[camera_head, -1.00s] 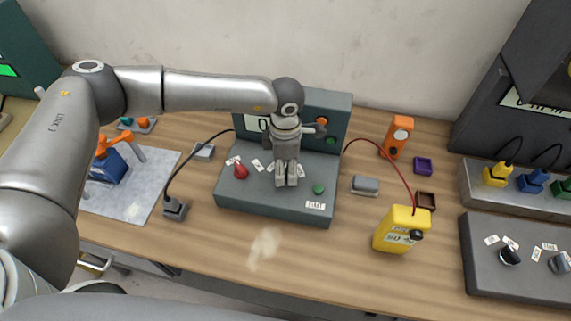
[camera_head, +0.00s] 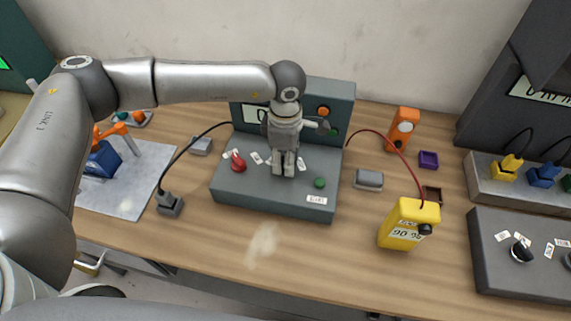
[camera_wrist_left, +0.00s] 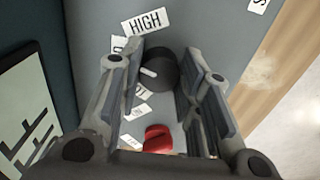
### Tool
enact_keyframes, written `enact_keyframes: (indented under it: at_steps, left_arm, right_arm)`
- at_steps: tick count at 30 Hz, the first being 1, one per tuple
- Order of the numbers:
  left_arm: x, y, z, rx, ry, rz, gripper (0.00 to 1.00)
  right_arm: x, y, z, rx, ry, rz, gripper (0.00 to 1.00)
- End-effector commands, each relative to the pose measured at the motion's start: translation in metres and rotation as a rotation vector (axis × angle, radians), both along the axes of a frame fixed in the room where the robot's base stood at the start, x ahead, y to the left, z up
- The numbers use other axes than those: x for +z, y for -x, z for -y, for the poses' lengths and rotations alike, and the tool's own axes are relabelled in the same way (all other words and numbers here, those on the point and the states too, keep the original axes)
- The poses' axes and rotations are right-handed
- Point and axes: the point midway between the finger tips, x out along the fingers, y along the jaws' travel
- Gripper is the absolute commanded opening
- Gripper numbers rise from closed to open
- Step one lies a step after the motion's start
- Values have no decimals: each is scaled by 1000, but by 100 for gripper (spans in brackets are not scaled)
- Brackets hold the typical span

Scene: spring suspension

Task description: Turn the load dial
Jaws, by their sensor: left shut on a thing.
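The load dial is a dark round knob with a white pointer mark; it shows in the left wrist view (camera_wrist_left: 160,78) between the two fingers. White labels lie around it, one reading HIGH (camera_wrist_left: 146,22). My left gripper (camera_head: 285,172) reaches down from above onto the grey sloped console (camera_head: 230,192) and hides the dial in the head view. In the left wrist view the fingers (camera_wrist_left: 160,85) stand on either side of the dial, shut on it. The pointer slants toward the upper left in that view. My right gripper is not in view.
A red knob (camera_head: 238,161) sits left of the gripper on the console, and a green button (camera_head: 320,182) right of it. A display panel (camera_head: 342,100) rises behind. The table's front is clear.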

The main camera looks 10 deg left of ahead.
Motion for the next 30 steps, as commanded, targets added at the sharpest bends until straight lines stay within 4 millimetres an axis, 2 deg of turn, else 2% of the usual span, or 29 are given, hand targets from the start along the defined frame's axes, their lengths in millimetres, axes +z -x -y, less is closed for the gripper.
enact_keyframes:
  at_steps: [1, 3, 15, 21, 30]
  left_arm:
    - [-7, -1, 0, -41, 1, 4, 9]
    - [-7, -1, 0, -108, 1, 5, 9]
    - [-5, 0, 0, -478, 2, 5, 9]
    - [-3, 0, 0, -627, 2, 6, 9]
    - [0, 0, 0, -765, 2, 5, 9]
  right_arm:
    - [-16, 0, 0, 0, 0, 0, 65]
    - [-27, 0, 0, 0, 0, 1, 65]
    - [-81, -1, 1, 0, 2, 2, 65]
    - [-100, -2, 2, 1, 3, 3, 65]
    - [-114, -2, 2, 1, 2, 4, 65]
